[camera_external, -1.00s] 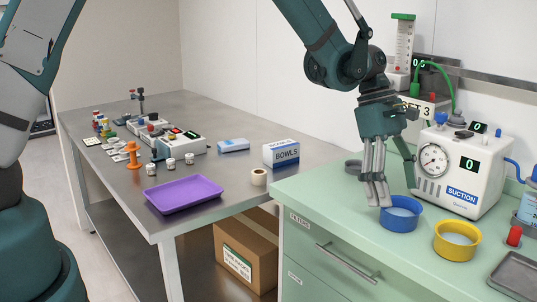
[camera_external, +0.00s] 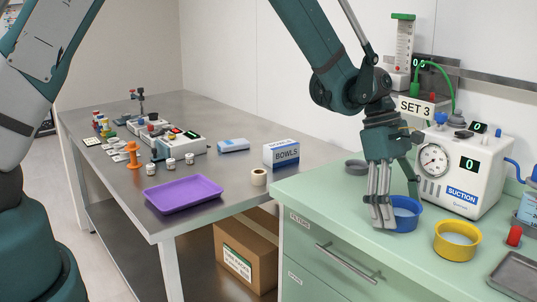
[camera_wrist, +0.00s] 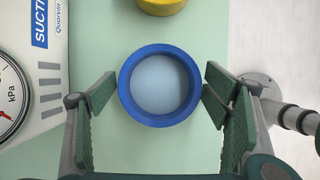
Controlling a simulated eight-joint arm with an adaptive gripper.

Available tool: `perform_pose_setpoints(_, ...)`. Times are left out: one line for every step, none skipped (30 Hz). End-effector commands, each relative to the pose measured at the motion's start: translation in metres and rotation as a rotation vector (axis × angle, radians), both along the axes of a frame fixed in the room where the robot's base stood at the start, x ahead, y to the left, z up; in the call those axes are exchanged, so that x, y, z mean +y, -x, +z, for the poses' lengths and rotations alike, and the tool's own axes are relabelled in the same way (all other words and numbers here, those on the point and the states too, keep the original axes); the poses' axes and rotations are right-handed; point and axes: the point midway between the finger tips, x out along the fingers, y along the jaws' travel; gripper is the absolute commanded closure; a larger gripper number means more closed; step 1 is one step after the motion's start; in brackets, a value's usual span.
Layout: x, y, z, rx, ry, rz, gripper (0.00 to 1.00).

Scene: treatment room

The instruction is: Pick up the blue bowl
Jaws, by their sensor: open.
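The blue bowl (camera_external: 407,214) sits on the green counter, partly hidden behind my gripper's fingers in the external view. In the wrist view the blue bowl (camera_wrist: 159,121) is seen from above, with a pale grey-blue inside. My gripper (camera_external: 386,224) points down at the bowl. In the wrist view my gripper (camera_wrist: 160,92) is open, with one finger on each side of the bowl. The fingertips look close to the rim on both sides; I cannot tell whether they touch it.
A yellow bowl (camera_external: 457,241) stands to the right of the blue bowl. A white suction unit (camera_external: 465,172) stands behind. A grey bowl (camera_external: 354,167) is at the back left of the counter (camera_external: 330,213). A grey tray (camera_external: 516,272) lies at the front right.

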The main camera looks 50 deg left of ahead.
Motion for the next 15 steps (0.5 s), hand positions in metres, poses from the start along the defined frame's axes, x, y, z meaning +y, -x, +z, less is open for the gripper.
perform_pose_setpoints(0.0,0.0,0.0001,0.0,0.0,0.0,0.24)
perform_pose_setpoints(0.0001,-0.0001,0.0001,0.0,0.0,0.0,0.24)
perform_pose_setpoints(0.0,0.0,0.0001,0.0,0.0,0.0,0.24)
perform_pose_setpoints(0.0,0.0,0.0001,0.0,0.0,0.0,0.24)
perform_pose_setpoints(0.0002,0.0,0.0001,0.0,0.0,0.0,0.24)
perform_pose_setpoints(0.0002,0.0,0.0001,0.0,0.0,0.0,0.24)
perform_pose_setpoints(0.0002,0.0,0.0001,0.0,0.0,0.0,0.24)
perform_pose_setpoints(0.0002,0.0,0.0001,0.0,0.0,0.0,0.24)
perform_pose_setpoints(0.0002,0.0,0.0001,0.0,0.0,0.0,0.24)
perform_pose_setpoints(0.0002,0.0,0.0001,0.0,0.0,0.0,0.24)
perform_pose_setpoints(0.0002,-0.0001,0.0001,0.0,0.0,0.0,0.28)
perform_pose_setpoints(0.0002,-0.0001,0.0001,0.0,0.0,0.0,0.33)
perform_pose_setpoints(0.0002,-0.0001,0.0001,0.0,0.0,0.0,0.37)
perform_pose_setpoints(0.0002,-0.0001,0.0001,0.0,0.0,0.0,0.41)
perform_pose_setpoints(0.0002,0.0,0.0002,0.0,0.0,0.0,0.46)
